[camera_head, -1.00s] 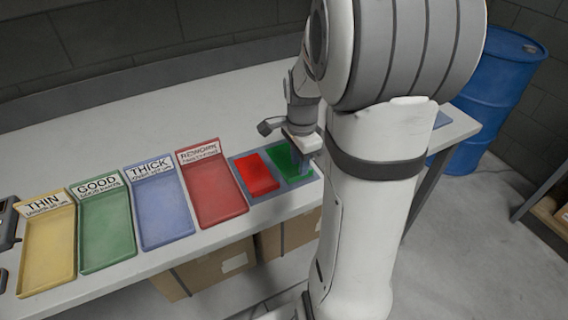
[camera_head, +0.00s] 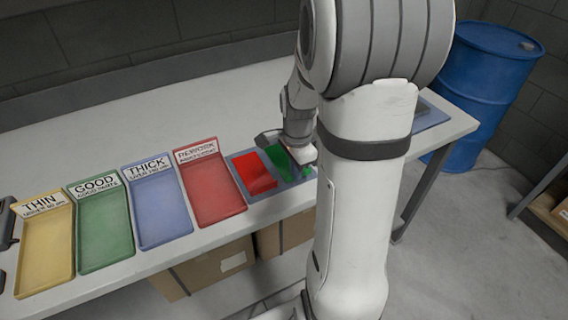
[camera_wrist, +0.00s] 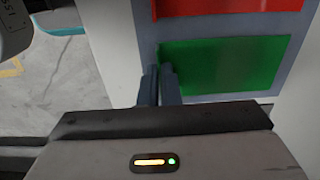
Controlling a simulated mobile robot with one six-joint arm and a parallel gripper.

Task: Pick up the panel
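No piece is labelled as the panel. A flat red rectangle (camera_head: 257,171) and a flat green rectangle (camera_head: 280,158) lie side by side in a grey-blue frame on the bench. In the wrist view the red (camera_wrist: 230,5) is at the top edge and the green (camera_wrist: 225,63) is just below it. My gripper (camera_head: 303,166) is over the green part and hides some of it. In the wrist view its fingers (camera_wrist: 159,84) are close together at the left edge of the green, and I see nothing between them. Whether they touch it is unclear.
Yellow THIN (camera_head: 46,257), green GOOD (camera_head: 104,230), blue THICK (camera_head: 161,212) and red REWORK (camera_head: 214,193) trays stand in a row to the left, looking empty. The bench (camera_head: 150,115) is clear behind them. A blue barrel (camera_head: 487,90) stands at the right.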

